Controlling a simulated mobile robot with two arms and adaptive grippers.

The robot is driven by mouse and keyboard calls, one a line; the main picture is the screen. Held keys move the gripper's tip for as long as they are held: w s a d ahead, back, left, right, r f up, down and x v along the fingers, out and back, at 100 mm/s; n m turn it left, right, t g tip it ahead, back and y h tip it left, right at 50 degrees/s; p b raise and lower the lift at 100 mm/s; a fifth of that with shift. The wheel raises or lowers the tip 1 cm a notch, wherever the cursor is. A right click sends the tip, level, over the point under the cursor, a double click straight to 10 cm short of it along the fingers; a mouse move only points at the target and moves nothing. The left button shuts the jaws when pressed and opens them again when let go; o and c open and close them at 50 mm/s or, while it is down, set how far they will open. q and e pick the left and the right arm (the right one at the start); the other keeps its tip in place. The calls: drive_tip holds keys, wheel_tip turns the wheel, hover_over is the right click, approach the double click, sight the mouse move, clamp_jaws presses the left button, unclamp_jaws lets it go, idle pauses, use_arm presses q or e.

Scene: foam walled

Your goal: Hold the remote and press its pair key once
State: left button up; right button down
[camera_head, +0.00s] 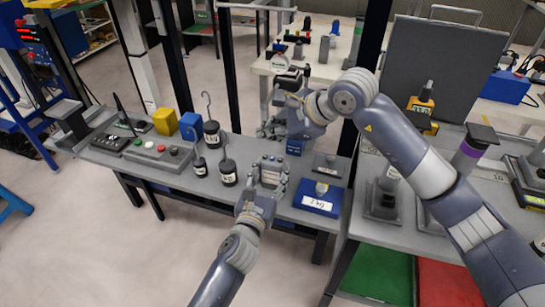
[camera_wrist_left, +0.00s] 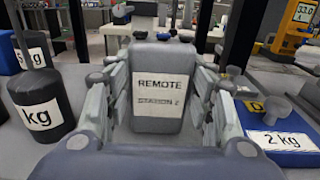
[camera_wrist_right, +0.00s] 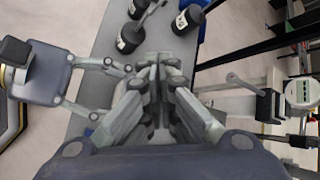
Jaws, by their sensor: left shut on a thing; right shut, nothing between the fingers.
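The remote (camera_head: 271,170) is a small grey box with a white REMOTE label, which shows in the left wrist view (camera_wrist_left: 163,97). My left gripper (camera_head: 262,188) is shut on it, with fingers on both sides. Several small keys, some blue or dark, show along its top edge; I cannot read which is the pair key. My right gripper (camera_head: 272,129) is shut and empty, behind and above the remote in the head view, apart from it. Its closed fingers (camera_wrist_right: 158,80) fill the middle of the right wrist view.
Black weights (camera_head: 228,173) stand left of the remote on the grey bench. A blue 2 kg block (camera_head: 318,199) lies right. A grey control box (camera_head: 158,152), yellow block (camera_head: 165,121) and blue block (camera_head: 190,126) are further left. A dark post (camera_head: 373,45) stands behind my right arm.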

hover_over(271, 162)
drive_tip(key=shift+f, duration=2.15)
drive_tip(key=shift+f, duration=0.4)
drive_tip(key=shift+f, duration=0.3)
drive_tip(key=shift+r, duration=0.75)
drive_tip(key=shift+r, duration=0.1)
wheel_tip(271, 162, up, 5)
drive_tip(key=shift+f, duration=0.1)
idle(0.5)
